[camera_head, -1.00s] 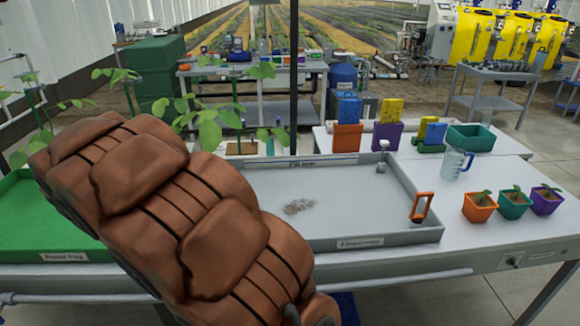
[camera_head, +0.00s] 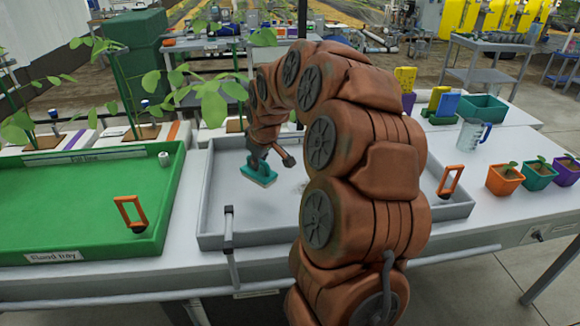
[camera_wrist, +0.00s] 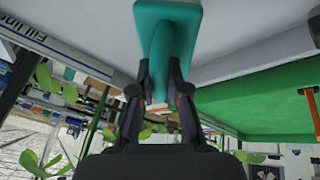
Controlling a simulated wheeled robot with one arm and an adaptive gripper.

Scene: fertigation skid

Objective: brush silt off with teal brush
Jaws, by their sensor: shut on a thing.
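My gripper (camera_head: 262,158) is shut on the handle of the teal brush (camera_head: 258,175) over the left part of the grey tray (camera_head: 222,240). In the wrist view, my gripper (camera_wrist: 162,82) has its fingers on both sides of the teal handle, and the brush's flat teal block (camera_wrist: 168,14) is at the top. In the head view I cannot tell whether the brush touches the tray floor. The silt patch is largely hidden behind my arm; only a faint trace may show at the arm's left edge.
A green flood tray (camera_head: 85,200) with an orange handle (camera_head: 131,213) adjoins on the left. Another orange handle (camera_head: 450,180) stands at the grey tray's right end. A clear jug (camera_head: 472,135) and potted seedlings (camera_head: 505,179) stand right. Tall plants (camera_head: 210,100) rise behind.

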